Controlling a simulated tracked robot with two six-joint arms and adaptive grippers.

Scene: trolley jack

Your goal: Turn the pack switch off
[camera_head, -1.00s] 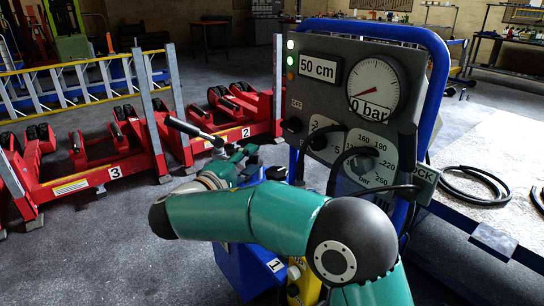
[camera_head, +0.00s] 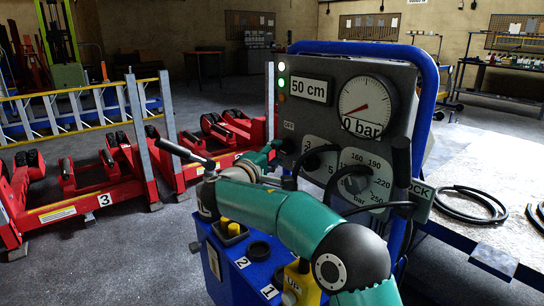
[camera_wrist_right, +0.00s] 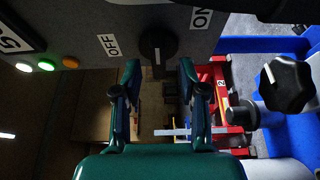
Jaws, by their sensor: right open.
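The pack switch is a black knob (camera_wrist_right: 157,45) on the grey panel, between an OFF label (camera_wrist_right: 108,45) and an ON label (camera_wrist_right: 201,18). A pale mark shows on the knob, but I cannot tell its setting for sure. My right gripper (camera_wrist_right: 158,66) is open, with a finger on either side of the knob's near end; contact is not clear. In the head view the right gripper (camera_head: 271,151) is at the panel's left edge, beside the knob (camera_head: 287,146), and partly hidden by its own wrist. My left gripper is not in view.
The panel (camera_head: 326,68) has a lit white lamp, a green lamp, an amber lamp, a 50 cm display and a gauge at 0 bar. A blue box (camera_head: 240,262) with push buttons lies below my arm. Black hoses loop at right. Red jacks (camera_head: 100,170) stand at left.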

